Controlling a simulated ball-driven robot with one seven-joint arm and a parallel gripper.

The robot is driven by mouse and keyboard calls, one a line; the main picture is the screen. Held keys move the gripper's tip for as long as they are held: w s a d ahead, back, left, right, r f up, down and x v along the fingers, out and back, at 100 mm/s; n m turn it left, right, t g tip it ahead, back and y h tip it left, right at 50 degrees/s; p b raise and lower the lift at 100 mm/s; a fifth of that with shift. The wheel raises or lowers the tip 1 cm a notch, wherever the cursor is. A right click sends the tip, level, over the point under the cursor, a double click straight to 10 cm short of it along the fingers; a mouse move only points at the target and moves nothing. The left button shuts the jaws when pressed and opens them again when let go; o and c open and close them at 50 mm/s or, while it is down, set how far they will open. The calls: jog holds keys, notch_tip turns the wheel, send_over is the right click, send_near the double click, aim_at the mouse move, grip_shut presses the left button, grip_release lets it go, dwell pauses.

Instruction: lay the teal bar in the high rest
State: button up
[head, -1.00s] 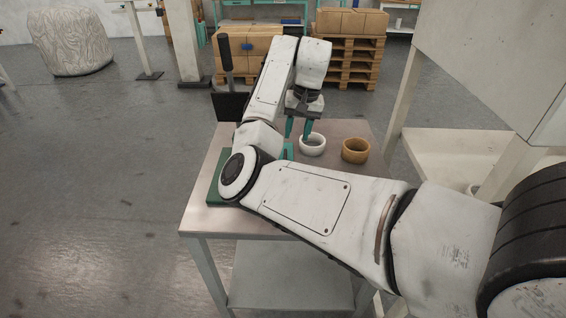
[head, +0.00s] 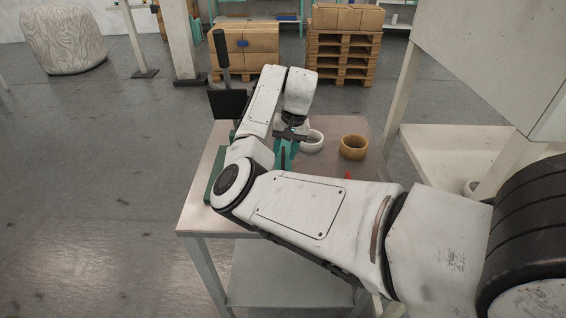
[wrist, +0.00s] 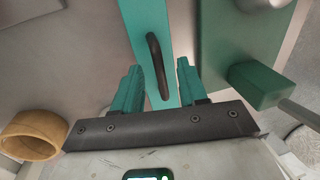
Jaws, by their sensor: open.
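The teal bar (wrist: 147,18) lies below my gripper in the wrist view, with a black loop handle (wrist: 154,50) on top. My gripper (wrist: 158,83) is open, its two teal fingers on either side of the handle, apart from each other. I cannot tell whether they touch it. In the head view my gripper (head: 287,155) is low over the table, partly behind my arm, which hides most of the bar. A dark green fixture (wrist: 225,60) with a raised block and a metal cylinder stands right of the bar. I cannot make out for sure which part is the high rest.
On the table (head: 195,220), a white ring (head: 313,142) and a tan ring (head: 353,147) stand right of my gripper. A small red thing (head: 348,174) shows behind my arm. A black panel (head: 226,104) with an upright black post stands at the table's back left.

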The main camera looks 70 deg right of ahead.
jog(key=shift+w+f, duration=0.1)
jog(key=shift+f, duration=0.55)
jog(key=shift+c, duration=0.3)
grip_shut()
